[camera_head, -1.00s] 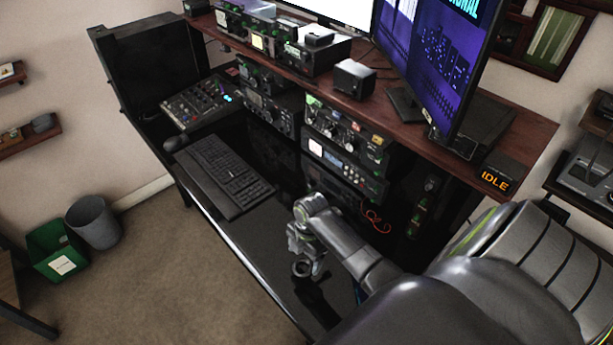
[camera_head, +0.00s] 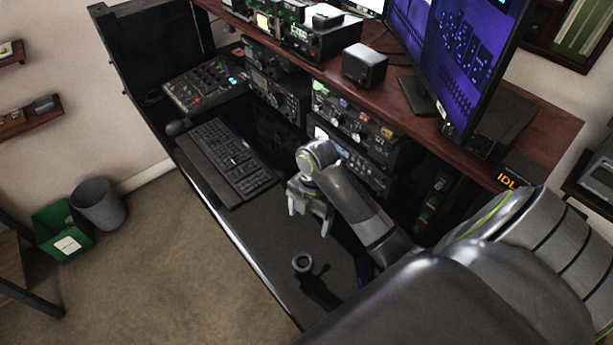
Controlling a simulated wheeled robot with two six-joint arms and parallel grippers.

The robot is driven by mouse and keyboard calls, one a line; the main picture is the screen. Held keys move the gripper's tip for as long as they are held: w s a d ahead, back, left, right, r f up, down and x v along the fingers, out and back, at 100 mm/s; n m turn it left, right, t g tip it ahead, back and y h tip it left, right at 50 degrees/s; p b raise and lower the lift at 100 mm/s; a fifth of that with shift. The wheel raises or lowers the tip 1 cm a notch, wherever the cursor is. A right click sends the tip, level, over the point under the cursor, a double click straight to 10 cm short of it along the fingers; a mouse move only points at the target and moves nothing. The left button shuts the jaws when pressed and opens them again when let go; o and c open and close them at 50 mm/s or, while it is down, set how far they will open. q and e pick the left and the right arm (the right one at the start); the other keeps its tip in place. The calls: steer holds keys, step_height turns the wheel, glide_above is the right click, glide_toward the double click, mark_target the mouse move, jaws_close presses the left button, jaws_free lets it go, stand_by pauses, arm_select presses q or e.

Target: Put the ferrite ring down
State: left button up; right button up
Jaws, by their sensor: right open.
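The ferrite ring (camera_head: 302,263) is a small dark ring on the glossy black desk top (camera_head: 262,232), near its front edge. Nothing touches it from above. My right gripper (camera_head: 311,224) is open and empty, its two pale fingers pointing down. It is above and behind the ring, apart from it, and to the right of the keyboard. My left gripper does not show.
A black keyboard (camera_head: 226,160) lies left of my right gripper. Radio units (camera_head: 352,125) stand at the back of the desk under a wooden shelf (camera_head: 405,95). Bare desk lies around the ring. A green bin (camera_head: 64,229) and a grey bin (camera_head: 98,204) stand on the floor.

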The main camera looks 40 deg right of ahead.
step_height(320, 180, down, 3)
steer(key=s+a, duration=0.1)
steer(key=a, duration=0.1)
glide_toward(303, 264)
steer(key=shift+w+d+f, duration=0.2)
steer(key=shift+w+f, duration=0.1)
steer(key=shift+w, duration=0.25)
steer(key=shift+f, duration=0.3)
steer(key=shift+s+a+f+p, duration=0.2)
steer(key=shift+a+f+p, duration=0.1)
steer(key=shift+p, duration=0.05)
steer(key=f, duration=0.1)
steer(key=f+p, duration=0.1)
steer(key=f, duration=0.1)
steer(key=shift+s+a+f, duration=0.2)
steer(key=shift+s+a, duration=0.05)
steer(key=shift+s, duration=0.15)
steer(key=shift+f, duration=0.6)
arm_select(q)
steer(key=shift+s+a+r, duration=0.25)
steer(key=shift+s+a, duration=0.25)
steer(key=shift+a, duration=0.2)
arm_select(e)
steer(key=shift+a+f, duration=0.1)
